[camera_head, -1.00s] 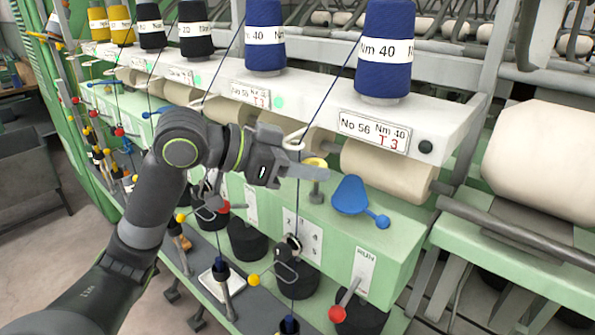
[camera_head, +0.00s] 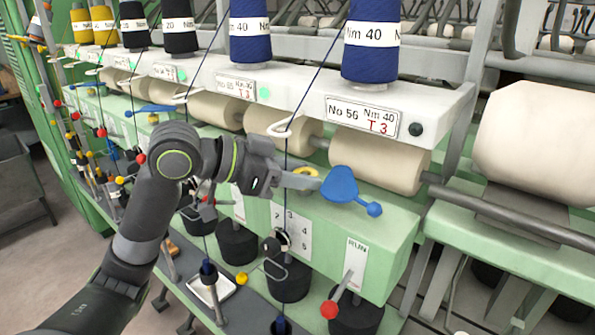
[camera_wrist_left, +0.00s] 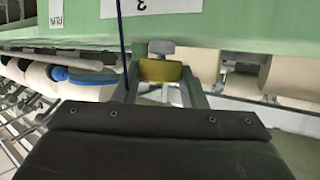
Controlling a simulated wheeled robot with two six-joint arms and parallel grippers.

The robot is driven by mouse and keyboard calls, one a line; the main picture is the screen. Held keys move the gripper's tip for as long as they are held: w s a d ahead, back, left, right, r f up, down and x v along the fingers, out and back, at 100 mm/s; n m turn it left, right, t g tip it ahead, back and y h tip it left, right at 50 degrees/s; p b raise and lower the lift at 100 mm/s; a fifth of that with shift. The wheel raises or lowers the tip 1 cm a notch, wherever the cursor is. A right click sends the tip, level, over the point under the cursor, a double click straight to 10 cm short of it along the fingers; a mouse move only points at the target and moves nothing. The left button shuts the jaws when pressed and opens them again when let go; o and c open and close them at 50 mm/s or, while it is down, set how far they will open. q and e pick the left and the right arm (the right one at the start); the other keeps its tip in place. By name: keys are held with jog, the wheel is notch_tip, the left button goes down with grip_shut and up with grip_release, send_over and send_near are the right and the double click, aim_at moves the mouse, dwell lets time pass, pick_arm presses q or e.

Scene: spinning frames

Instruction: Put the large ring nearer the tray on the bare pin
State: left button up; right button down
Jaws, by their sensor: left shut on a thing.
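A yellow ring (camera_head: 305,171) is at the tips of my left gripper (camera_head: 302,181), over the green ledge of the machine. In the left wrist view the yellow ring (camera_wrist_left: 161,70) sits between the two fingers of my left gripper (camera_wrist_left: 160,92), which are shut on it. A short grey pin (camera_wrist_left: 161,47) shows at the ring, towards the green ledge. The ring looks to be at or around this pin, but the fingers hide much of the contact. A white tray (camera_head: 225,292) lies lower left. My right gripper is not in view.
A blue paddle-shaped piece (camera_head: 340,184) lies just right of my fingers. Cream rollers (camera_head: 381,166) and a white rail (camera_head: 300,85) with blue spools (camera_head: 371,40) stand behind. A dark thread runs down close to my gripper. A red-knobbed lever (camera_head: 330,309) is at the front.

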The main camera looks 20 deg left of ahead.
pick_arm(q)
jog(key=o, duration=1)
jog(key=shift+a, duration=0.1)
jog(key=b+v, duration=1.1)
jog(key=v, duration=0.6)
jog(key=shift+s+a+b, duration=0.1)
jog(key=shift+s+b, duration=0.05)
jog(key=shift+b, duration=0.2)
